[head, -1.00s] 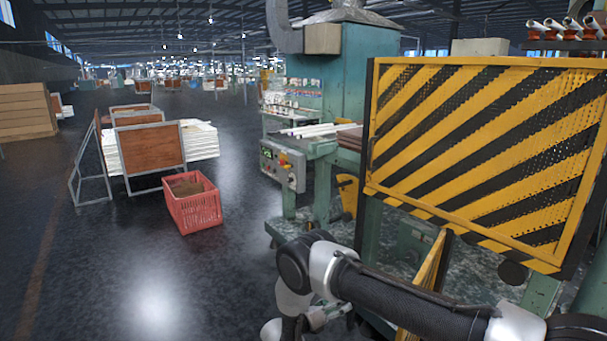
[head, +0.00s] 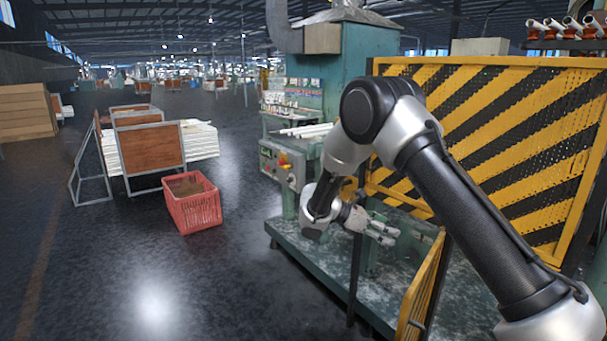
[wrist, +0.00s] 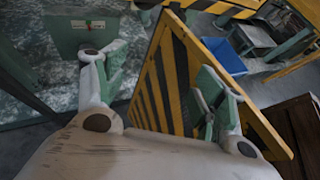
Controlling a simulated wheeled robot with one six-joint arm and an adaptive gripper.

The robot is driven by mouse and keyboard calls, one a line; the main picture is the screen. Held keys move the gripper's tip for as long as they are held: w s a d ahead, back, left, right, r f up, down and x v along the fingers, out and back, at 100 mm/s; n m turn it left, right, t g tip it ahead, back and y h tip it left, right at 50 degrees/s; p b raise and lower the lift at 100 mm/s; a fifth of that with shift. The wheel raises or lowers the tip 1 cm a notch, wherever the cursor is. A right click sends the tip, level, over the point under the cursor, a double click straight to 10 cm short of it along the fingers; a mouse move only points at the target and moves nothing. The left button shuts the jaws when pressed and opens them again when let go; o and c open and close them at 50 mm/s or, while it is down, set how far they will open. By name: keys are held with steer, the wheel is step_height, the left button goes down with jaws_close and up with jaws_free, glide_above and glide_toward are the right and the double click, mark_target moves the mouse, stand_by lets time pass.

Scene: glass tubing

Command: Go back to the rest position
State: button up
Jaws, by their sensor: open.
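My gripper (head: 384,233) is in front of the green machine, above its base platform and left of the striped guard panel. In the head view it points to the right, with its fingers apart and nothing between them. The wrist view shows my gripper (wrist: 160,88) open too, with a yellow-and-black striped panel (wrist: 165,80) beyond and between its fingers. I cannot tell how far the fingers are from that panel. My raised arm hides part of the machine and of the guard.
The large striped guard (head: 520,150) stands at the right, with a narrow yellow panel (head: 420,290) below it. The green machine's control box (head: 283,165) is left of my arm. A red crate (head: 192,205) and a rack with boards (head: 150,150) stand on open floor. A blue bin (wrist: 222,55) shows in the wrist view.

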steer(key=s+d+r+m+g+y, duration=0.1)
steer(key=s+d+r+m+y, duration=0.2)
steer(key=s+d+r+m, duration=0.45)
steer(key=s+d+r+m+g+y, duration=0.1)
steer(key=s+d+r+m+y, duration=0.2)
steer(key=s+r, duration=0.55)
steer(key=s+r+m+t+y, duration=0.1)
steer(key=s+r+m+y, duration=0.1)
steer(key=s, duration=0.5)
steer(key=s+d+r+m+t+y, duration=0.1)
steer(key=s+r+m+t+y, duration=0.1)
steer(key=s+m, duration=0.2)
steer(key=s+r+m+t+y, duration=0.2)
steer(key=s+m, duration=0.1)
steer(key=s, duration=0.7)
steer(key=shift+s+d+y, duration=0.2)
steer(key=shift+d+y, duration=0.05)
steer(key=shift+y, duration=0.15)
steer(key=shift+m, duration=0.25)
steer(key=shift+c, duration=0.2)
